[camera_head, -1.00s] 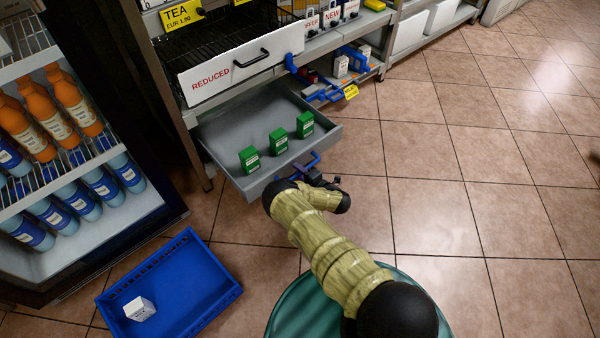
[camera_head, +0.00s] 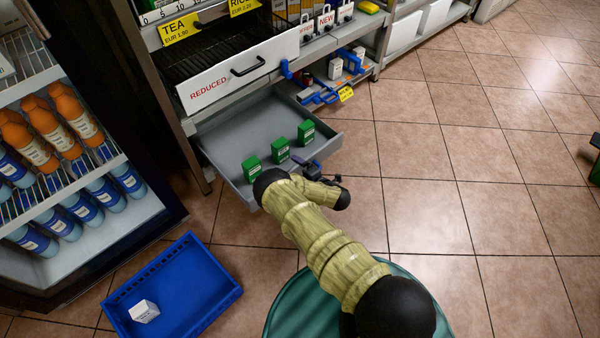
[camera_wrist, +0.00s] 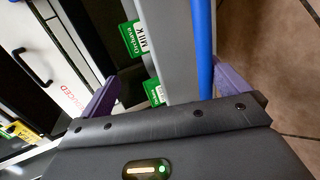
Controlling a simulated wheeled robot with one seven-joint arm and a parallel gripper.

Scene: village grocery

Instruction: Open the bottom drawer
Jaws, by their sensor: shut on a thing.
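The grey bottom drawer (camera_head: 240,140) stands pulled out, below the white drawer marked REDUCED. Three green boxes stand in it near its front: a left one (camera_head: 252,168), a middle one (camera_head: 279,150) and a right one (camera_head: 306,132). My gripper (camera_head: 314,170) is at the outer side of the drawer front. In the wrist view its purple fingers (camera_wrist: 168,92) straddle the grey drawer front (camera_wrist: 172,45) and the blue bar handle (camera_wrist: 203,45). The bar lies close to the right finger, and the grip is on this handle. My wrist hides the handle's lower part.
A blue crate (camera_head: 208,310) with a small white box (camera_head: 144,311) lies on the floor at lower left. A bottle fridge (camera_head: 165,215) stands at left. Blue items (camera_head: 322,93) sit on the shelf right of the drawer. The tiled floor at right is mostly clear.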

